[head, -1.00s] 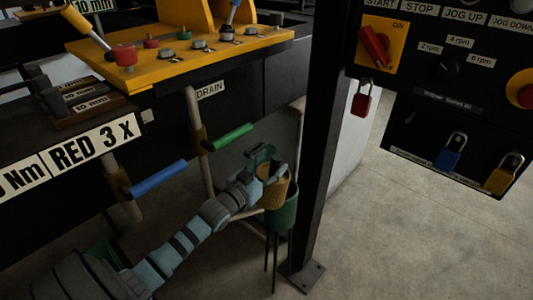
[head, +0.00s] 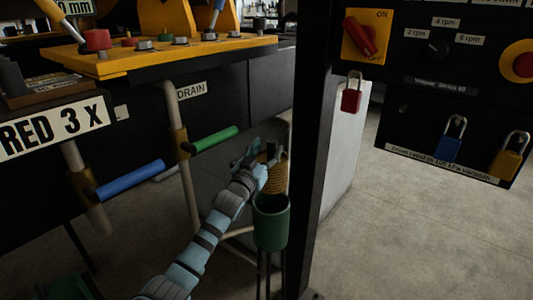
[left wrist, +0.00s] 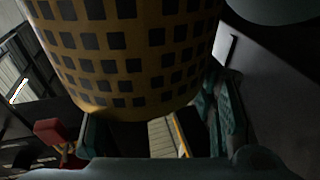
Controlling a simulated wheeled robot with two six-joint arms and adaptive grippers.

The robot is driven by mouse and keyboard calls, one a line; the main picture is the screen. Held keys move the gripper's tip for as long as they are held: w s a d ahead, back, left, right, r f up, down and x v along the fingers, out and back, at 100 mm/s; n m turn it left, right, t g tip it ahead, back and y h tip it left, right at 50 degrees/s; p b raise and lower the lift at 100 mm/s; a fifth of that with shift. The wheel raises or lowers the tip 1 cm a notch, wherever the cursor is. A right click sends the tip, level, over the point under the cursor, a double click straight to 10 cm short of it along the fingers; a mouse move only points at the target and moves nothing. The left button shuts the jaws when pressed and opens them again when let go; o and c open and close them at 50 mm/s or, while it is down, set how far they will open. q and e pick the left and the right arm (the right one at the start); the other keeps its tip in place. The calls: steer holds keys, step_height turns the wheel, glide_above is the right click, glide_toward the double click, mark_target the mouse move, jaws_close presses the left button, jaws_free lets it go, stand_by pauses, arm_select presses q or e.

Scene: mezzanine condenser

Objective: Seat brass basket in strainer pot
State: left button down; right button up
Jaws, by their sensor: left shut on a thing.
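The brass basket (head: 276,180) is a yellow perforated cup. My left gripper (head: 262,154) is shut on it. The green strainer pot (head: 270,229) stands on thin dark legs, lower in the head view, and its round open mouth faces up. The basket shows just above and beyond the pot's far rim, outside the mouth; I cannot tell the exact gap. In the left wrist view the basket (left wrist: 130,55) fills the upper middle, with rows of square holes, and the teal fingers show below and beside it. The pot is not clear there. My right gripper is not in view.
A dark upright post (head: 315,150) stands close to the right of the pot. Green (head: 214,138) and blue (head: 130,180) handles stick out to the left of my arm. A control panel with padlocks (head: 450,140) is at right. The floor beyond the post is clear.

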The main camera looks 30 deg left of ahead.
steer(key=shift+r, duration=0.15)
arm_select(q)
steer(key=shift+r+p, duration=0.1)
steer(key=shift+p, duration=0.25)
step_height(320, 180, down, 5)
steer(key=b, duration=0.4)
steer(key=shift+f+b, duration=0.4)
steer(key=shift+f, duration=0.15)
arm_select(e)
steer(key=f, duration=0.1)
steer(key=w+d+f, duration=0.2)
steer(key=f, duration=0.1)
